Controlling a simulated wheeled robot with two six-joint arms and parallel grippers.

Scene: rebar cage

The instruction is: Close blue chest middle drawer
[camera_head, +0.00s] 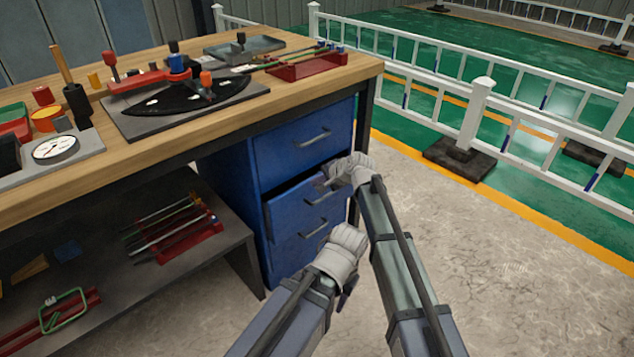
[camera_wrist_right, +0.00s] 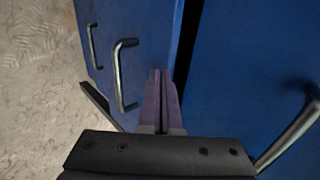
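The blue chest (camera_head: 220,180) stands under the right end of the workbench. Its middle drawer (camera_head: 285,212) sticks out a little, with a dark gap above its front; in the right wrist view the middle drawer front (camera_wrist_right: 145,55) lies beside that gap. The middle drawer's handle (camera_wrist_right: 122,75) is close to the right gripper's fingers. My right gripper (camera_head: 330,179) is at the middle drawer's front; its fingers (camera_wrist_right: 160,95) are together with nothing seen between them. Whether they touch the drawer is unclear. My left gripper (camera_head: 346,292) is lower, in front of the chest, its fingers mostly hidden.
The top drawer (camera_head: 305,140) looks flush, and the bottom drawer (camera_head: 297,247) is below the middle one. The workbench top (camera_head: 330,82) carries tools and a red rack (camera_head: 308,66). A lower shelf (camera_head: 175,255) is to the left. A white fence (camera_head: 475,115) stands behind right.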

